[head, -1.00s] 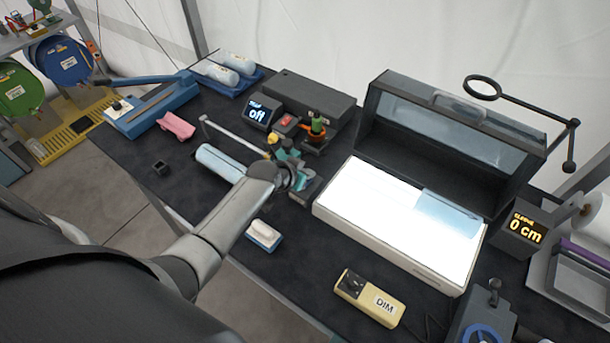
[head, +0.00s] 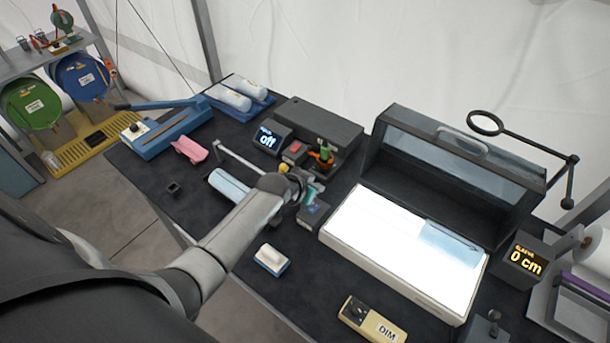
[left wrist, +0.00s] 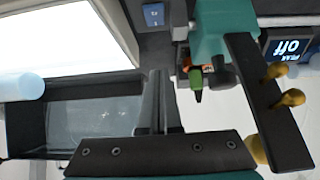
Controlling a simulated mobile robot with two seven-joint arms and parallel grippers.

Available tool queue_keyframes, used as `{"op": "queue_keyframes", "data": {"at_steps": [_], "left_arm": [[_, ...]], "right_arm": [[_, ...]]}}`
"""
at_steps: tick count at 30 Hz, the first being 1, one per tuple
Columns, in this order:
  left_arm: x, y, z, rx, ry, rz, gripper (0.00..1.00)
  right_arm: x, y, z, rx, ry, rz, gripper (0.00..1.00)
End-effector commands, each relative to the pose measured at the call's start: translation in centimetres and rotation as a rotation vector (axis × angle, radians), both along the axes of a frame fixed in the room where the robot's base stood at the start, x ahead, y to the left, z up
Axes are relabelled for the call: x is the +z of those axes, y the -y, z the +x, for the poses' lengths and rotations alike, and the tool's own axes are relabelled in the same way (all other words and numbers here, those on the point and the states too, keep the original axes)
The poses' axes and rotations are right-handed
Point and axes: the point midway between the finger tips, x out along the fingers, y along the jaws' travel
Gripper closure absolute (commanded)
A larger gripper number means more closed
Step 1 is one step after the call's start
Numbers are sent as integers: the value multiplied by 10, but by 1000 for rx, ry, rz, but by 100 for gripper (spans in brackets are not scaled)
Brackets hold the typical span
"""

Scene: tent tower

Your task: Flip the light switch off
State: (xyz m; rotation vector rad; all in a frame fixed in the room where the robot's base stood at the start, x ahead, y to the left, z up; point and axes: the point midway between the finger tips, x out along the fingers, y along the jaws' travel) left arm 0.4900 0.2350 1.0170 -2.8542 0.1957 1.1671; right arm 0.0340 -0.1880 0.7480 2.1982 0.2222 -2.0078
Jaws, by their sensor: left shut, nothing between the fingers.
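The light panel (head: 375,245) glows bright white at the middle right of the table. A small grey box with a blue label (head: 313,212) stands beside the panel's left end; a blue label also shows in the left wrist view (left wrist: 153,14). I cannot tell whether this is the light switch. A cream box marked DIM (head: 373,322) with a black control lies in front of the panel. My left gripper (head: 311,193) is near the blue-labelled box, partly hidden by my arm. In the left wrist view its dark fingers (left wrist: 157,95) are shut and empty. My right gripper is out of view.
A teal part with a dark bar and yellow knobs (left wrist: 222,30) is close beside the gripper. A display reading off (head: 267,139) and a red button (head: 294,149) stand behind. A dark glass-fronted hood (head: 455,160) rises behind the panel. A white-handled block (head: 271,258) lies in front.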

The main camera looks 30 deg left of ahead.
Motion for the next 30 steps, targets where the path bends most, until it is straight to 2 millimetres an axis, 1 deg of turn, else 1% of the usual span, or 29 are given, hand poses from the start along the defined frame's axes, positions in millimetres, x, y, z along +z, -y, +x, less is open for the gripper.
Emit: {"op": "queue_keyframes", "data": {"at_steps": [1, 8, 17, 22, 30], "left_arm": [[6, -1, -5, -1, -2, 2, 100], [31, -3, -23, -1, -1, 1, 100], [58, -6, -41, 0, 0, 1, 100], [67, -7, -47, 0, -1, 2, 100], [70, -7, -49, 0, -3, 0, 100]], "right_arm": [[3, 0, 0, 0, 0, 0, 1], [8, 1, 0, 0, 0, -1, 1], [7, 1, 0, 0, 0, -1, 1], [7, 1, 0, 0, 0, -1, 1], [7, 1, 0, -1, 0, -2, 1]]}}
